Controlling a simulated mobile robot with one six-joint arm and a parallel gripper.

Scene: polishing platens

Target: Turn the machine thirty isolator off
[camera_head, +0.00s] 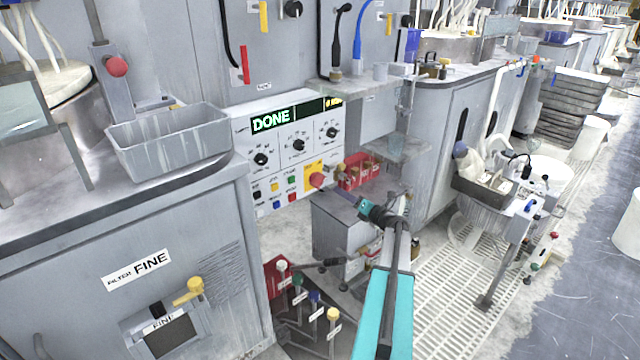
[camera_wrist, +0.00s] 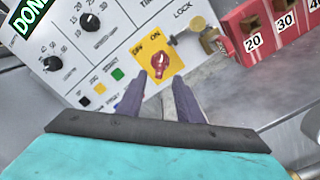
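The isolator is a red knob (camera_head: 316,180) on a yellow plate at the lower right of the white control panel (camera_head: 275,150). In the wrist view, the red knob (camera_wrist: 158,62) sits on the yellow plate (camera_wrist: 146,50) marked OFF and ON. A brass-coloured lock part (camera_wrist: 208,38) is beside it, near the word LOCK. My gripper (camera_head: 345,195) reaches toward the knob from the right. In the wrist view my gripper (camera_wrist: 159,85) has its two dark fingers apart, with nothing between them. The knob is just beyond the fingertips, and I cannot tell whether they touch.
A red rack (camera_head: 360,172) with numbered slots 20, 30 and 40 (camera_wrist: 270,25) is close to the right of the isolator. The panel display reads DONE (camera_head: 271,121). A grey tray (camera_head: 170,140) stands left; coloured-handled valves (camera_head: 300,290) stand below.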

